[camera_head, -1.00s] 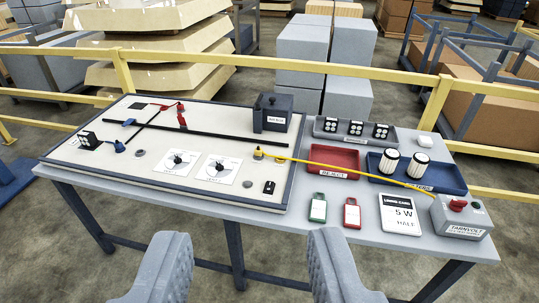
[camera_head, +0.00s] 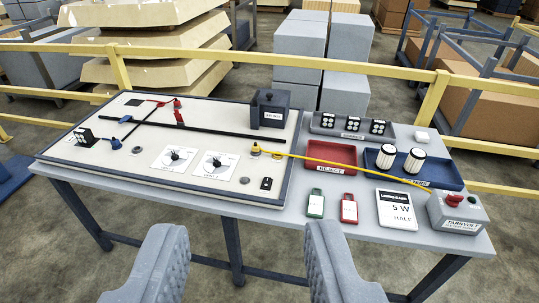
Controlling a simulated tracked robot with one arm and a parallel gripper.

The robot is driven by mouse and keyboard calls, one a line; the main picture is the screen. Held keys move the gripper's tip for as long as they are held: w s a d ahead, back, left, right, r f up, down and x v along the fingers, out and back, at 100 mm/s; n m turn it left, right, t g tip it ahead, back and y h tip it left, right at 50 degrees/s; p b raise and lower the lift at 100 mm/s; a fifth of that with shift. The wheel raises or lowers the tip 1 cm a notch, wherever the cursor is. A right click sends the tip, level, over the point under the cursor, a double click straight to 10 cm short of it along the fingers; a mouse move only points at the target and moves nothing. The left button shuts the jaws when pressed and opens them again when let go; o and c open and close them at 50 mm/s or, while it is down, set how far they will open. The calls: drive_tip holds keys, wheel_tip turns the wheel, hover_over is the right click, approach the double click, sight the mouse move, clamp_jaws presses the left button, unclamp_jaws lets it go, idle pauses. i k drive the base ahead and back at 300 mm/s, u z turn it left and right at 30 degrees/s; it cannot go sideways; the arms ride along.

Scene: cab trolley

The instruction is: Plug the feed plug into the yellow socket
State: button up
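A pale board (camera_head: 110,172) with a dark frame lies on the left part of the table. A yellow cable (camera_head: 340,166) runs from the grey TARNVOLT box (camera_head: 458,211) at the table's right end to the board's right part. It ends at a small yellow piece (camera_head: 255,150) there. I cannot tell plug from socket in that piece, or whether they are joined. My gripper (camera_head: 242,250) is open and empty, its two grey fingers wide apart in front of the table's near edge. It is well short of the yellow piece.
A black box (camera_head: 270,109), red and blue leads and two dial cards (camera_head: 214,164) are on the board. A red tray (camera_head: 330,156), a blue tray (camera_head: 440,173) with two white cylinders, tags and a card (camera_head: 396,210) fill the right side. A yellow rail (camera_head: 330,63) runs behind.

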sight(255, 149)
drive_tip(key=z, duration=0.1)
drive_tip(key=i, duration=2.3)
drive_tip(key=u, duration=0.2)
